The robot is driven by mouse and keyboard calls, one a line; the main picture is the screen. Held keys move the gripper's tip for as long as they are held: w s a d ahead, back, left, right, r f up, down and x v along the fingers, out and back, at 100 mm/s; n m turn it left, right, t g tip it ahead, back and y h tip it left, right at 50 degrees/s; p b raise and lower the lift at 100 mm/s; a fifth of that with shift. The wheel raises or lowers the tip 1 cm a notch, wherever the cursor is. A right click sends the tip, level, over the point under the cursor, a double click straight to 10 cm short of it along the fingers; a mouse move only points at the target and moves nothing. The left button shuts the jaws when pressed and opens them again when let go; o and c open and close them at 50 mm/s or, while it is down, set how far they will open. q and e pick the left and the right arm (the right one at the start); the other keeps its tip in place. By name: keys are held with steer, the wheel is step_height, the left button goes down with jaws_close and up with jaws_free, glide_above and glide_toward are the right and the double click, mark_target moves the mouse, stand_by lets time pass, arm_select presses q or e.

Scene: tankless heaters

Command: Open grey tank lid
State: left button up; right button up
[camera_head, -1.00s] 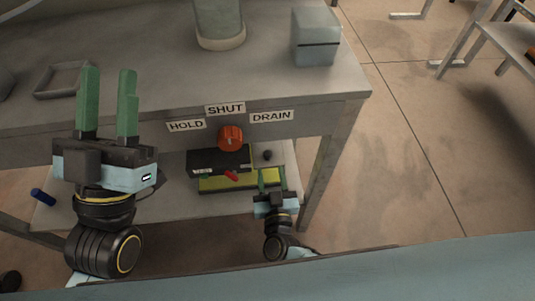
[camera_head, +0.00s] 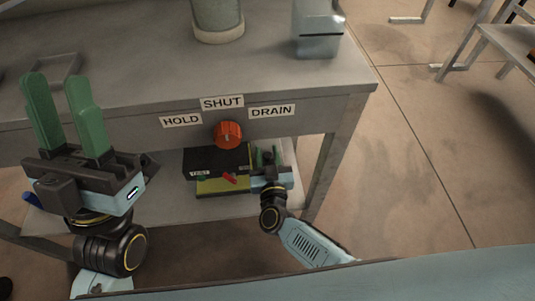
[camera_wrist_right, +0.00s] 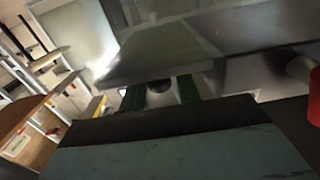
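A grey box with a dark seam (camera_head: 318,30) stands on the bench top at the back right, apart from both grippers. My left gripper (camera_head: 57,82) is open and empty in front of the bench at the left.
An orange-red knob (camera_head: 228,135) sits on the bench front below the SHUT label (camera_head: 222,102). A black and yellow box (camera_head: 217,162) with a red lever (camera_head: 230,178) is on the lower shelf. A grey cylinder (camera_head: 218,20) stands on top.

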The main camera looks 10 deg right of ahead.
jaws_close()
